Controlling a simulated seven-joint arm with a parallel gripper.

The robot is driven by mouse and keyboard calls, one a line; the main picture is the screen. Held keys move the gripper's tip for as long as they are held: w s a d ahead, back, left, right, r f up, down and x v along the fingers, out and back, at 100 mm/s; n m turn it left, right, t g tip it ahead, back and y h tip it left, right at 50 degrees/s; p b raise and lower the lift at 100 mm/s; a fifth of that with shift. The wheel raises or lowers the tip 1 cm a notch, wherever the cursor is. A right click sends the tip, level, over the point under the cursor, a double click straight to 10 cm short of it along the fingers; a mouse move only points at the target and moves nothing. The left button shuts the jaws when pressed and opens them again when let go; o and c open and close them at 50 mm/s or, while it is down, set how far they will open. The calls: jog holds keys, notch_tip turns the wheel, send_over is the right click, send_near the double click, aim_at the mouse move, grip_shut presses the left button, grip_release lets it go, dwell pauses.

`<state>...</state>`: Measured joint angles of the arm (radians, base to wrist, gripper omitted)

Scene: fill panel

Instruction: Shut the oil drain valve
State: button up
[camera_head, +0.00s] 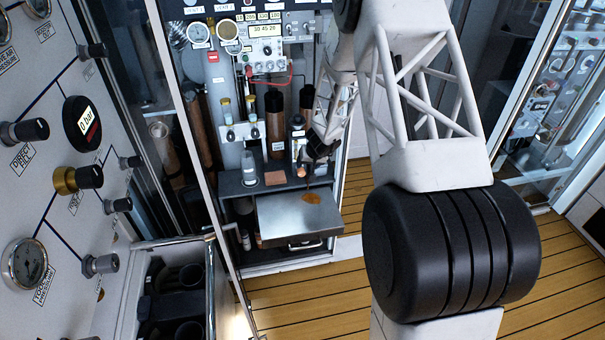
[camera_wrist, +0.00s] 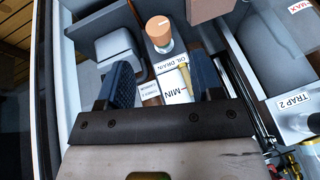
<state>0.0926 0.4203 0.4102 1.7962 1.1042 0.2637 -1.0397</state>
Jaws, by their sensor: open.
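In the wrist view, an OIL DRAIN label (camera_wrist: 174,72) lies between the two blue fingers of my gripper (camera_wrist: 163,72), which is open and empty. A thin brass-coloured piece (camera_wrist: 185,76) runs along this label. A copper-coloured round knob or cap (camera_wrist: 159,28) stands just beyond the label; I cannot tell which of the two is the drain valve's handle. A MIN label (camera_wrist: 172,96) is nearer the gripper. In the head view, my dark gripper (camera_head: 318,150) is at the cabinet, above a metal tray (camera_head: 280,215) with an orange-brown oil puddle (camera_head: 312,198).
A TRAP 2 label (camera_wrist: 293,101) and pipework are at the right of the wrist view. In the head view, glass cabinet doors and a knob-covered panel (camera_head: 60,215) stand left. The wooden floor (camera_head: 300,290) in front is clear.

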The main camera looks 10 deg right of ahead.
aim_at(302, 173)
jog(key=shift+w+d+f, duration=0.1)
jog(key=shift+f, duration=0.2)
jog(key=shift+f, duration=0.1)
jog(key=shift+x, duration=3.8)
jog(key=c, duration=0.9)
